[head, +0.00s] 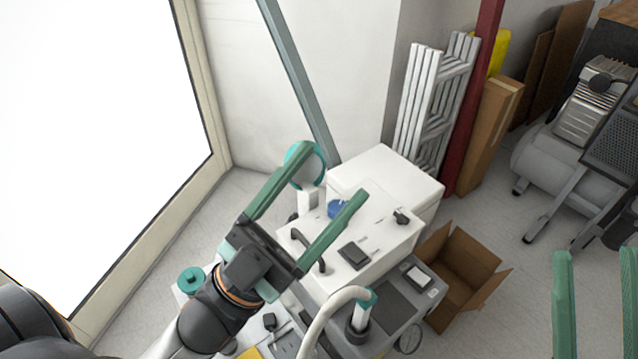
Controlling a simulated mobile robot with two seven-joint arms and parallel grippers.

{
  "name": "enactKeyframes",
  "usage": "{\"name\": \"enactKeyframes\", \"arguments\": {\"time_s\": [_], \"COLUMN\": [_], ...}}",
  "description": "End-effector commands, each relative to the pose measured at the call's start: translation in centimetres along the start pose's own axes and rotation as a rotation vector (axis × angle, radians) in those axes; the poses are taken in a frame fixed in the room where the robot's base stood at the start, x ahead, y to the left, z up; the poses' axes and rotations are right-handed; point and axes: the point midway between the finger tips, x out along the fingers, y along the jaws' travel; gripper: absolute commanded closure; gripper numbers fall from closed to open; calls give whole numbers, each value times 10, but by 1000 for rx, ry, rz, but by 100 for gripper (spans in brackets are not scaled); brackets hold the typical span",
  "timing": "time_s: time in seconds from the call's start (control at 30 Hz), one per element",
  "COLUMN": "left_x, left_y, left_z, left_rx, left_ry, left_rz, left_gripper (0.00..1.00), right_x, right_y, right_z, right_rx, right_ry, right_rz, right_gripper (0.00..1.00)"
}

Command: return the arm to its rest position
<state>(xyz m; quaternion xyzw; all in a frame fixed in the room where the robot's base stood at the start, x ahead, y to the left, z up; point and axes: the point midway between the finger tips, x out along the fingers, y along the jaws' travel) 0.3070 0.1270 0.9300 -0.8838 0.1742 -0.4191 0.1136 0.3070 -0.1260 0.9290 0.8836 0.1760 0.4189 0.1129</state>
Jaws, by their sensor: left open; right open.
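My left arm (205,315) reaches in from the bottom left, stretched out over the white machine (385,180). Its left gripper (333,176) is open, with two green fingers spread wide apart and nothing held between them. A round teal-rimmed part (305,172) and a blue knob (338,209) show between and behind the fingers; I cannot tell whether a finger touches them. My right gripper (595,256) is at the lower right edge, open and empty, with its green fingers pointing up the picture. The rest of the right arm is out of view.
An open cardboard box (462,270) stands on the floor right of the machine. A curved white hose (330,305) rises in front. A folded ladder (432,105), a red post (472,110) and a compressor (565,160) stand behind. Bare floor lies left of the machine.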

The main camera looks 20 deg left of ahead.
Motion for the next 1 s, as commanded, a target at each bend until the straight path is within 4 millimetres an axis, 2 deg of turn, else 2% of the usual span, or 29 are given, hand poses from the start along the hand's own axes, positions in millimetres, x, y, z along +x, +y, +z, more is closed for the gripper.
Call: {"name": "enactKeyframes", "arguments": {"time_s": [0.4, 0.53, 0.67, 0.77, 0.87, 1.0], "left_x": [0, 7, 15, 14, 5, -17], "left_y": [0, -3, -10, -14, -14, -11], "left_z": [0, 7, 30, 54, 78, 105], "left_rx": [-2, -16, -53, -93, -136, -197], "left_ry": [0, -54, -204, -362, -523, -746], "left_rz": [2, -2, -14, -24, -33, -43], "left_gripper": [26, 26, 26, 26, 26, 26], "right_x": [1, 7, 15, 14, 5, -17], "right_y": [1, 5, 12, 15, 16, 13], "right_z": [-1, 6, 29, 54, 78, 104], "right_rx": [-1, 12, 50, 91, 133, 195], "right_ry": [2, -52, -203, -362, -523, -746], "right_rz": [3, 7, 18, 28, 37, 47], "right_gripper": [50, 50, 50, 50, 50, 50]}}
